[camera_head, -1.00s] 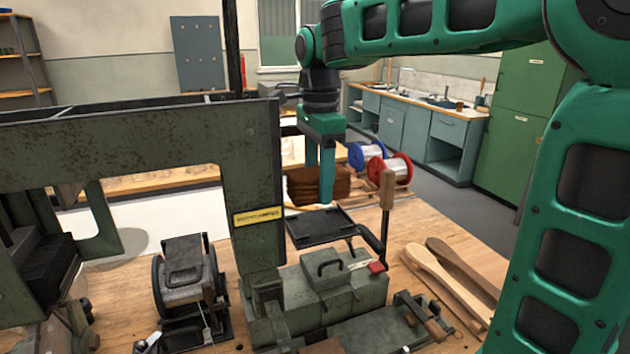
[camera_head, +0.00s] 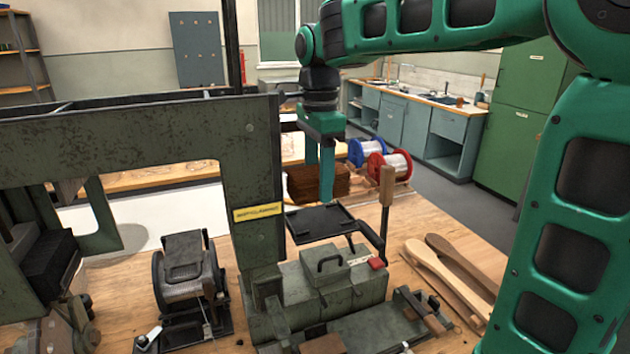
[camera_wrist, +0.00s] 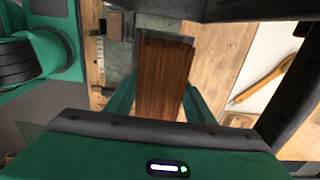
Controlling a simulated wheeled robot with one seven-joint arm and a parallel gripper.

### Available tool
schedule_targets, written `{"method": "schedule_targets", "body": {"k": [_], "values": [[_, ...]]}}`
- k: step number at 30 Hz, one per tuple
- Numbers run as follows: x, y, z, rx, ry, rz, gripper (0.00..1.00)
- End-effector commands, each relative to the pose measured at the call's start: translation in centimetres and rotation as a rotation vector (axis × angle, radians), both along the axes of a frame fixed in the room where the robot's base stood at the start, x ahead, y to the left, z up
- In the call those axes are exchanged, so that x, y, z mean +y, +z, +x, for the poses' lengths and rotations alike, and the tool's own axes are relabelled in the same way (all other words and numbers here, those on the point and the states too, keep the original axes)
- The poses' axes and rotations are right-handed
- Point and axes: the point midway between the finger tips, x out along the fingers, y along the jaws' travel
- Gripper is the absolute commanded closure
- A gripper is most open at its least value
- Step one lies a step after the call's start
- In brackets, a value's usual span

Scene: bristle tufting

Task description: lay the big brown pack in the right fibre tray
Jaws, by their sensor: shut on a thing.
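My gripper (camera_head: 319,180) is shut on the big brown pack (camera_head: 339,183), a dark reddish-brown bundle of fibres. The pack also fills the space between the fingers in the wrist view (camera_wrist: 163,80). In the head view the near finger covers part of the pack. The right fibre tray (camera_head: 318,224), a flat black tray with a low rim, is below the pack and towards the camera. The pack appears raised behind the tray, and I cannot tell the exact gap.
A green machine frame (camera_head: 255,180) stands close left of my gripper. A wooden-handled lever (camera_head: 387,185) rises right of the tray. Blue and red wire spools (camera_head: 390,163) are behind, and wooden brush blanks (camera_head: 455,265) lie to the right.

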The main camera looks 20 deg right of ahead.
Motion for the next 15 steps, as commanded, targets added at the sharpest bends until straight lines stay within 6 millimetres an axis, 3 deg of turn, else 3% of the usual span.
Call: {"method": "schedule_targets", "body": {"k": [15], "values": [[0.01, -0.31, 0.00, 0.000, 0.000, 0.000, 0.74]]}}
